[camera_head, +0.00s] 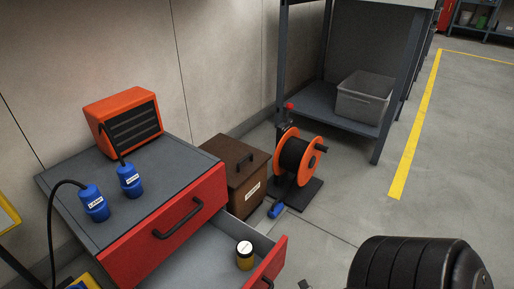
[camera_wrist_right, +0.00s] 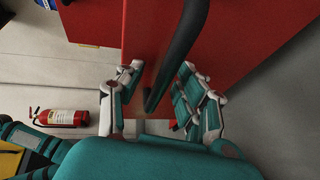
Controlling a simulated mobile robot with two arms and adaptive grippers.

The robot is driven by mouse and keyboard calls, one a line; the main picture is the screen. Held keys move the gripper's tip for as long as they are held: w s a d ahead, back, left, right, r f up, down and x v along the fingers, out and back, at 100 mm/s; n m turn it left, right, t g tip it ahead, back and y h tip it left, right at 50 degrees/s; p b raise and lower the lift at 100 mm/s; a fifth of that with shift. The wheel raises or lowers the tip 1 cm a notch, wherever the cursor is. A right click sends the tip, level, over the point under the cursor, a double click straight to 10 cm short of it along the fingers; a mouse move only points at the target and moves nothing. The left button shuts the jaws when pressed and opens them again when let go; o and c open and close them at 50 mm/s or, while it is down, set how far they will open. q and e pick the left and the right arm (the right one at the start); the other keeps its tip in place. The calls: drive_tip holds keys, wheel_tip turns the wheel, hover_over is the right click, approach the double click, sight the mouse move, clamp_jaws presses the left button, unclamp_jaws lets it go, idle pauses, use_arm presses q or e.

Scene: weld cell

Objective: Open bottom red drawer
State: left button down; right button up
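In the head view the red drawer cabinet has a grey top (camera_head: 165,185). Its upper red drawer front (camera_head: 125,258) with a dark bar handle (camera_head: 178,218) is shut. Below it a grey-lined drawer (camera_head: 205,265) stands pulled out, its red front (camera_head: 272,260) to the right; anything lower is out of frame. In the wrist view my right gripper (camera_wrist_right: 160,75) is open, with a dark bar handle (camera_wrist_right: 178,50) on a red front (camera_wrist_right: 245,40) running between its fingers. I cannot tell which drawer this handle belongs to. My left gripper is not in view.
A jar (camera_head: 245,255) stands in the open drawer. An orange heater (camera_head: 125,118) and blue plugs (camera_head: 130,180) are on the cabinet. A brown box (camera_head: 238,170) and orange cable reel (camera_head: 298,158) stand beyond. A fire extinguisher (camera_wrist_right: 62,117) shows in the wrist view.

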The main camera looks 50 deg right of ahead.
drive_tip(key=shift+s, duration=0.1)
drive_tip(key=v, duration=1.2)
drive_tip(key=shift+a, duration=0.1)
